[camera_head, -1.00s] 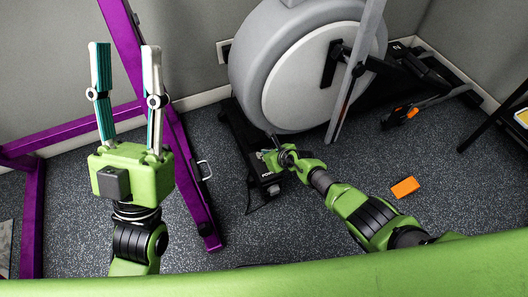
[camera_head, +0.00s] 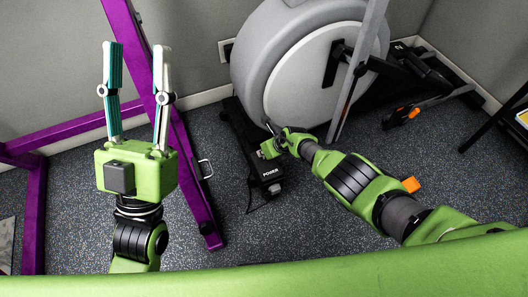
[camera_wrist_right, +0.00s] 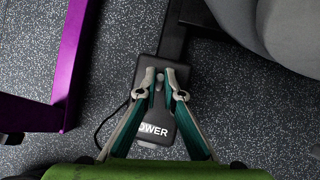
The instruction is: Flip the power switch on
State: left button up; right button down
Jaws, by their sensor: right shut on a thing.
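The black power box (camera_head: 271,184), labelled POWER, sits at the foot of the exercise machine. It also shows in the right wrist view (camera_wrist_right: 150,142), with a small grey switch lever (camera_wrist_right: 160,82) on its top. My right gripper (camera_wrist_right: 161,76) is over the box, its two fingers closed in on either side of the lever. In the head view my right gripper (camera_head: 268,136) is just above the label, its fingertips small and partly hidden. My left gripper (camera_head: 137,46) is open and empty, raised at the left, far from the box.
The big grey machine (camera_head: 262,62) stands right behind the box. A purple frame (camera_head: 195,185) stands to the left. An orange block (camera_head: 411,184) lies on the floor at right, partly behind my right arm. A cable (camera_wrist_right: 103,130) runs beside the box.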

jog(key=shift+f, duration=0.1)
dwell(0.4)
jog(key=c, duration=2.2)
grip_release()
